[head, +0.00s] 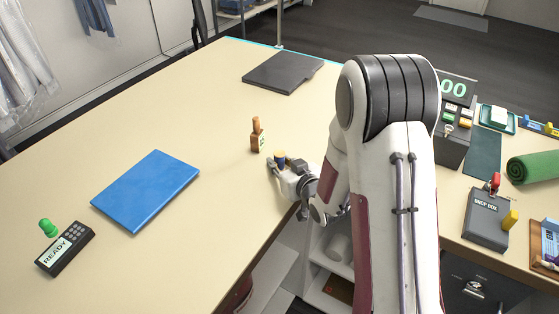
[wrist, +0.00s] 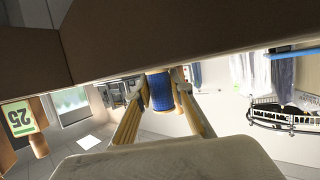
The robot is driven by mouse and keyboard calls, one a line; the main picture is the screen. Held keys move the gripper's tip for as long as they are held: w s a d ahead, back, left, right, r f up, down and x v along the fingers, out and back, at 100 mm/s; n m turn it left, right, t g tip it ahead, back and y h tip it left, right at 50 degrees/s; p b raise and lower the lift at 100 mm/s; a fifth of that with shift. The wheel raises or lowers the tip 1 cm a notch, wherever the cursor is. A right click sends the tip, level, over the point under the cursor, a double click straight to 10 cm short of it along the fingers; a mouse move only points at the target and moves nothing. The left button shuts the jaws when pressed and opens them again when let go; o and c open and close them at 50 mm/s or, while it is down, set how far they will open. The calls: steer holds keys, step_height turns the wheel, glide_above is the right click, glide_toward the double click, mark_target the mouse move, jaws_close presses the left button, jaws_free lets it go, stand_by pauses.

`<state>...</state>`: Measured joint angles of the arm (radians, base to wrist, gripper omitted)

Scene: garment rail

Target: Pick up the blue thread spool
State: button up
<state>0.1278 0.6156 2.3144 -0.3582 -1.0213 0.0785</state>
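The blue thread spool (head: 281,163) stands upright near the table's right edge in the head view, with a tan top flange. My gripper (head: 279,167) is at the spool with a finger to either side of it. In the wrist view, which is upside down, the spool (wrist: 160,91) sits between the two fingertips (wrist: 161,80). The fingertips lie close against its sides, and the gripper looks shut on it. The spool is at table level; I cannot tell whether it is clear of the tabletop.
A wooden block with an orange-brown top (head: 256,137) stands just left of my gripper. A blue folder (head: 146,190), a READY box (head: 65,250), a green knob (head: 48,228) and a dark board (head: 282,73) are farther off. The tabletop between them is clear.

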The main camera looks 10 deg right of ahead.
mark_target(279, 153)
steer(key=shift+c, duration=0.7)
steer(key=shift+r, duration=0.15)
steer(key=shift+r, duration=4.9)
